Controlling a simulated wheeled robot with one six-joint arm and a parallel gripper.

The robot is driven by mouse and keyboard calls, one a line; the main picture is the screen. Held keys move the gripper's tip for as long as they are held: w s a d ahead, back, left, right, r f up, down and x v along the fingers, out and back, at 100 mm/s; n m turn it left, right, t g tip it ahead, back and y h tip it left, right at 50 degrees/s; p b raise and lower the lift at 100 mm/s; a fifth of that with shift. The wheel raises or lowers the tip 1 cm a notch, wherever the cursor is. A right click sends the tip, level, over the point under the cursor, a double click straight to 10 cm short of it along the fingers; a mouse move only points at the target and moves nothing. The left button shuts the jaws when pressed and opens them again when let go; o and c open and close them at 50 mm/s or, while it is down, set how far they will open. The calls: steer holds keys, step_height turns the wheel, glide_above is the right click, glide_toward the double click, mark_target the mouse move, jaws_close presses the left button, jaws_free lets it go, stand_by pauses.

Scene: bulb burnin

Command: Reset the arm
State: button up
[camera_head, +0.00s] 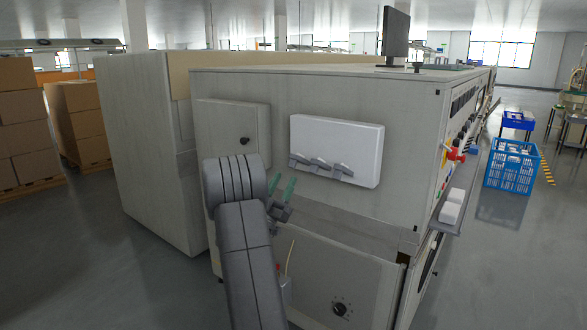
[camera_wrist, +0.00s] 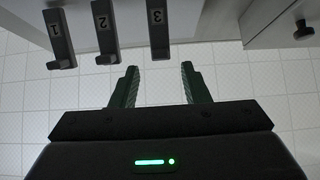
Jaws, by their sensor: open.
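My arm (camera_head: 245,250) reaches up in front of a large grey machine in the head view. My gripper (camera_head: 282,190) is open and empty, with green fingers pointing up beside the white panel. In the wrist view my gripper (camera_wrist: 158,75) shows two separated dark green fingers with only tiled floor between them. Levers numbered 1 (camera_wrist: 59,38), 2 (camera_wrist: 104,30) and 3 (camera_wrist: 158,30) are beyond the fingertips, apart from them. In the head view these levers (camera_head: 320,166) sit along the lower edge of the white panel (camera_head: 345,140).
The grey machine (camera_head: 240,88) fills the middle, with a small door and black knob (camera_head: 244,141) left of the panel. A lower box has a dial (camera_head: 339,309). A blue crate (camera_head: 512,168) stands at right; stacked cartons (camera_head: 22,130) stand at left. Floor (camera_head: 90,250) at left is clear.

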mark_target(291, 166)
steer(key=x, duration=0.6)
steer(key=shift+r, duration=0.2)
